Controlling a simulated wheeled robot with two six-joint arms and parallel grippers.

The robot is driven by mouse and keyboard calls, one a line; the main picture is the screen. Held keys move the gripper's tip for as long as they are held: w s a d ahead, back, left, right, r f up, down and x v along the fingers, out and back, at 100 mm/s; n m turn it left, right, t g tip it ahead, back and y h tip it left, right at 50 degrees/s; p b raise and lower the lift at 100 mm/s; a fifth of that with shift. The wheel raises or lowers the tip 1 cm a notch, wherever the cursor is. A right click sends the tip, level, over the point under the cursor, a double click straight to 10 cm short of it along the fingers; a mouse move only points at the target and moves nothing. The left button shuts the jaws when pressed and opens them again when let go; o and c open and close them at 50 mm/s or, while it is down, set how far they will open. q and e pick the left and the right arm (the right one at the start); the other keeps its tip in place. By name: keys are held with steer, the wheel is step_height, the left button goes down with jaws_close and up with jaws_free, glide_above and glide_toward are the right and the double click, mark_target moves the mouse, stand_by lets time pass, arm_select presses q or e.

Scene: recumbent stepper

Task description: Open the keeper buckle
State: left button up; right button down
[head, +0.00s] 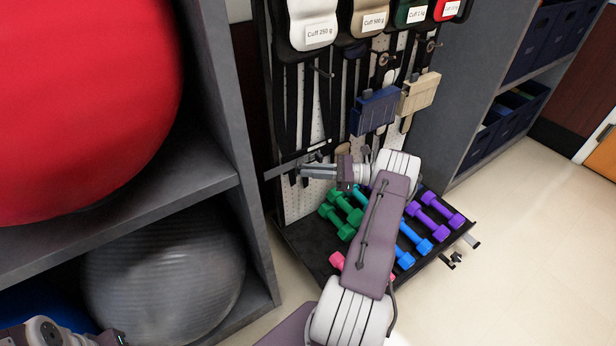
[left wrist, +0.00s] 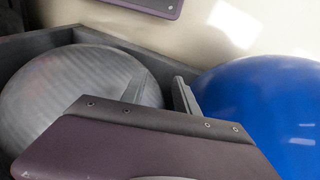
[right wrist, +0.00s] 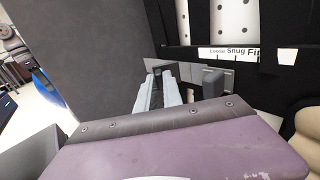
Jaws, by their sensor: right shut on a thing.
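A grey metal bar (head: 280,171), which looks like part of the keeper buckle, crosses the lower left of the cuff rack in the head view. In the right wrist view, grey metal (right wrist: 188,68) shows behind and right of the fingers, below a "Loose Snug Firm" label (right wrist: 245,52). My right gripper (head: 304,171) is at this bar, its fingers (right wrist: 160,88) close together and shut on a grey part. The fingers hide most of what they hold. My left gripper (left wrist: 158,95) is open and empty, near the grey and blue balls.
Cuffs (head: 313,25) and dark straps hang on the white pegboard above my right gripper. A tray (head: 310,247) of coloured dumbbells lies below my right arm. A grey shelf (head: 130,205) with a red ball (head: 85,90) and a grey ball (head: 165,285) stands at left.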

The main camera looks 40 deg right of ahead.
steer(key=shift+d+n+g+y+b, duration=0.15)
steer(key=shift+n+g+y+b, duration=0.25)
steer(key=shift+g, duration=0.1)
steer(key=c, duration=1.5)
jaws_free()
steer(key=shift+w, duration=0.1)
steer(key=v, duration=0.7)
steer(key=shift+d, duration=0.25)
